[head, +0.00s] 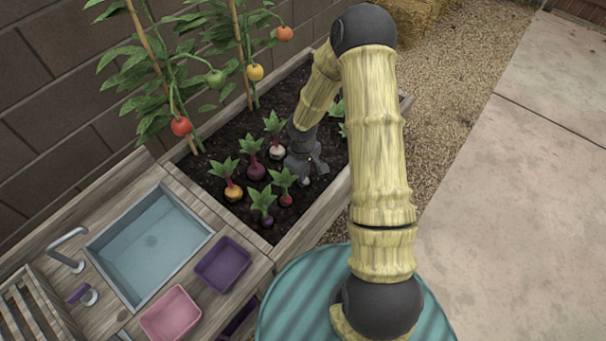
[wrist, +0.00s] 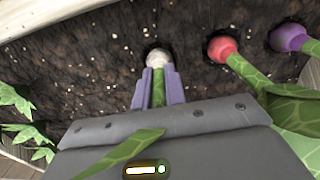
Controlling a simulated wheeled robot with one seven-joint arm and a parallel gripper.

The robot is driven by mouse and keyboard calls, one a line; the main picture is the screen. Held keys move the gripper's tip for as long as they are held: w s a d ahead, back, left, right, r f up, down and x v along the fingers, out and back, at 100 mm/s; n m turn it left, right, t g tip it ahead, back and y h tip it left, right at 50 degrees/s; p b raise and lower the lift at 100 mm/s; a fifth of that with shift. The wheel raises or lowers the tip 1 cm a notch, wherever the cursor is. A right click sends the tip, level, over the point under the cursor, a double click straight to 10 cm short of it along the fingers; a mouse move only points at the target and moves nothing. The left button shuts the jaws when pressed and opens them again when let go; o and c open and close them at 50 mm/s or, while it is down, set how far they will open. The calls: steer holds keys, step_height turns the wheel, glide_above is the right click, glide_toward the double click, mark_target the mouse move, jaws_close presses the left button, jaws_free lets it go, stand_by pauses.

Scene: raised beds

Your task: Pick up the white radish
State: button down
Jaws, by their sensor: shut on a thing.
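The white radish (wrist: 157,58) sits in a dark hole in the soil in the wrist view, its pale round top showing. My gripper (wrist: 158,86) has its two purple fingers shut on the radish's green stem, just beside the white top. In the head view, my gripper (head: 312,168) is low over the bed's right side. A small pale bit of the radish (head: 306,182) shows under it there; the rest is hidden by the gripper.
A red vegetable (wrist: 222,48) and a purple one (wrist: 288,37) stand in the same row. Another white-topped vegetable (head: 277,153) grows behind my gripper. Tomato plants (head: 181,126) rise at the back. A sink (head: 150,245), a purple tub (head: 222,263) and a pink tub (head: 171,314) are at left.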

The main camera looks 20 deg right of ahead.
step_height(320, 180, up, 10)
steer(key=shift+p, duration=0.3)
steer(key=shift+f, duration=0.1)
stand_by(0.5)
